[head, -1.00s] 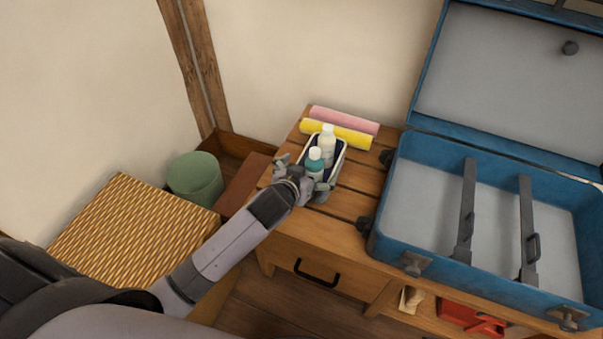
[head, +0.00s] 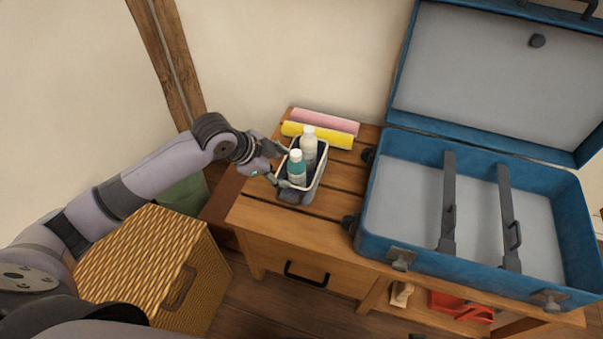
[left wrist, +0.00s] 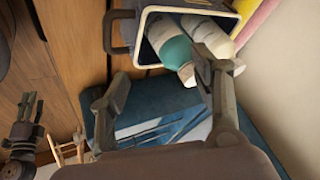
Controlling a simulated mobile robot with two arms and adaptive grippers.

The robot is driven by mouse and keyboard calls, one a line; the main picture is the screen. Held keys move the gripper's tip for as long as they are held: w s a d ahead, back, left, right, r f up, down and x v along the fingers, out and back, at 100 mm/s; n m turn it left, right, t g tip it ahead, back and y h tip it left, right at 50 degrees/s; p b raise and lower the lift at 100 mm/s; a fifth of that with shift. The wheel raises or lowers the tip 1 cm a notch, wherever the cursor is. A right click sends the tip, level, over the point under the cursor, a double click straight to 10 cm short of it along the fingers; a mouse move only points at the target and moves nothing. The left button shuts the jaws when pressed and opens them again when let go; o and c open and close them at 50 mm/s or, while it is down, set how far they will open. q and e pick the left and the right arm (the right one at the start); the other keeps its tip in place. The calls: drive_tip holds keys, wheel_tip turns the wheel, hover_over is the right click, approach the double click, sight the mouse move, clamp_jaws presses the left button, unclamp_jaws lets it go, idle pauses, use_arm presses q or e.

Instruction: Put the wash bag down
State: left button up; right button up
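The wash bag (head: 291,196) is a dark open-topped bag with a pale rim, holding a teal bottle (head: 296,168) and a white bottle (head: 309,146). It stands upright on the left end of the slatted wooden bench (head: 335,205). My left gripper (head: 281,165) is at its left side with fingers spread. In the left wrist view, the open left gripper (left wrist: 165,92) has the bag's rim (left wrist: 146,45) beyond its fingers; whether a finger touches is unclear. My right gripper (left wrist: 27,120) shows small and dark at that view's left, its fingertips apart.
An open blue suitcase (head: 385,242) with two straps takes the bench's right part. Yellow (head: 317,134) and pink (head: 325,122) rolls lie behind the bag. A wicker box (head: 140,255) and green bin (head: 184,194) stand left. A red object (head: 460,308) is on the lower shelf.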

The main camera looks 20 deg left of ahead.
use_arm(q)
drive_tip(key=s+a+r+m+g, duration=0.1)
drive_tip(key=a+r, duration=0.1)
drive_tip(key=s+a+r+m+g, duration=0.1)
drive_tip(key=a+r+m, duration=0.1)
drive_tip(key=s+a+r+m+g, duration=0.1)
drive_tip(key=a+r+m, duration=0.1)
drive_tip(key=shift+s+a, duration=0.1)
drive_tip(key=shift+s, duration=0.05)
drive_tip(key=shift+c, duration=1.2)
drive_tip(key=b, duration=0.3)
approach(293, 195)
drive_tip(key=a+f, duration=0.1)
drive_tip(key=shift+s+d+f+g, duration=0.15)
drive_tip(key=shift+d+f+g, duration=0.15)
drive_tip(key=shift+f, duration=0.4)
drive_tip(key=b+x, duration=0.1)
drive_tip(key=x, duration=0.3)
drive_tip(key=shift+d+b, duration=0.1)
drive_tip(key=shift+b, duration=0.2)
use_arm(e)
wheel_tip(293, 195, up, 16)
drive_tip(key=t, duration=0.1)
drive_tip(key=shift+s+d, duration=0.25)
drive_tip(key=shift+s, duration=0.05)
use_arm(q)
drive_tip(key=shift+c, duration=0.4)
use_arm(e)
drive_tip(key=shift+r, duration=0.1)
